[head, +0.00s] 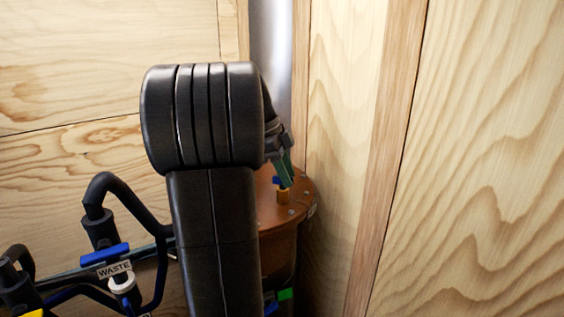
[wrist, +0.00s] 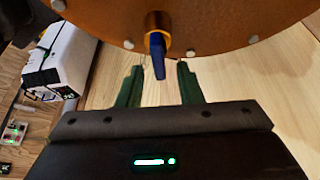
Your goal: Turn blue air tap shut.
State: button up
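A small blue tap handle (wrist: 157,56) sits on a brass fitting (wrist: 157,22) on the copper-coloured lid (wrist: 205,32). In the head view the blue tap (head: 276,180) and its brass stem (head: 283,197) show on the lid of the round tank (head: 270,216). My gripper (wrist: 160,68) is open, with its green fingers on either side of the handle's tip. Gaps show between the handle and both fingers. In the head view my gripper (head: 287,172) is right above the lid, partly hidden by my arm.
A valve labelled WASTE (head: 115,270) with another blue handle (head: 105,254) and black pipes stands left of my arm. A yellow handle (head: 30,313) is at the lower left. A grey vertical pipe (head: 270,40) and wooden walls (head: 345,150) stand close behind and right of the tank.

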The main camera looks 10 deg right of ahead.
jog(key=v, duration=1.3)
jog(key=shift+a+r, duration=0.2)
jog(key=shift+r, duration=0.05)
jog(key=x, duration=1.4)
jog(key=shift+d, duration=0.1)
jog(key=shift+w, duration=0.1)
jog(key=shift+r, duration=0.1)
